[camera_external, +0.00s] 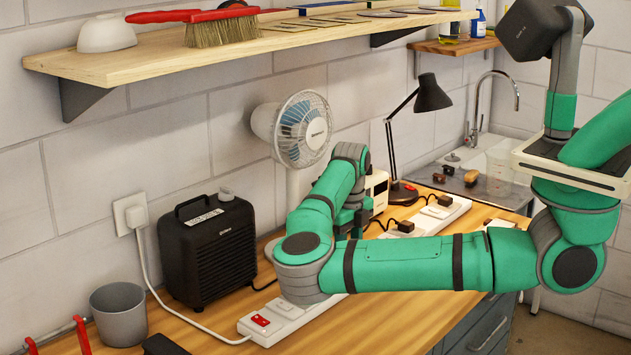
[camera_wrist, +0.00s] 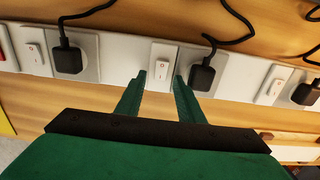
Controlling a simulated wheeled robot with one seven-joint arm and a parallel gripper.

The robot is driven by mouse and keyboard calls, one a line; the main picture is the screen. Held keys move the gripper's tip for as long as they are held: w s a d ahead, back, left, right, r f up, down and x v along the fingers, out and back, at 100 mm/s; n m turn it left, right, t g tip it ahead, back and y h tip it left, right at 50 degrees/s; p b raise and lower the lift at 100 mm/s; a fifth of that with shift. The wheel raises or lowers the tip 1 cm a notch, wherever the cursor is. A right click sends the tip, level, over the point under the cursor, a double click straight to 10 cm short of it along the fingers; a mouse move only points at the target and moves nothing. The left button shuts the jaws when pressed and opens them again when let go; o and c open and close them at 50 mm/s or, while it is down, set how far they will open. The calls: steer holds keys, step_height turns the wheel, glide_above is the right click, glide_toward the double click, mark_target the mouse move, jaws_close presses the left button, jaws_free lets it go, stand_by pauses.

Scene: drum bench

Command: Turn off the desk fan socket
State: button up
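The desk fan (camera_external: 303,128) stands upright at the back of the bench, and its base is hidden by my arm. A long white socket strip (camera_external: 270,325) lies along the bench with a red switch (camera_external: 261,320) at its near end. In the wrist view, the strip (camera_wrist: 110,60) carries white rocker switches and black plugs. My gripper (camera_wrist: 160,77) is open and empty, its two fingertips on either side of one white switch (camera_wrist: 160,76). Contact cannot be told. A black plug (camera_wrist: 202,76) sits right of the fingers. Which socket feeds the fan cannot be told.
A black heater-like box (camera_external: 207,252) and a grey cup (camera_external: 118,312) stand at the left. A black desk lamp (camera_external: 405,130) stands behind the strip's far part. A wooden shelf (camera_external: 150,62) with a brush (camera_external: 222,28) hangs above. Cables (camera_wrist: 90,12) run behind the strip.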

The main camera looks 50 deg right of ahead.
steer(key=shift+f, duration=0.1)
jaws_close()
steer(key=shift+w+g, duration=0.25)
steer(key=shift+g, duration=0.5)
steer(key=shift+w+g, duration=0.2)
steer(key=shift+g, duration=0.55)
jaws_free()
steer(key=shift+r, duration=0.2)
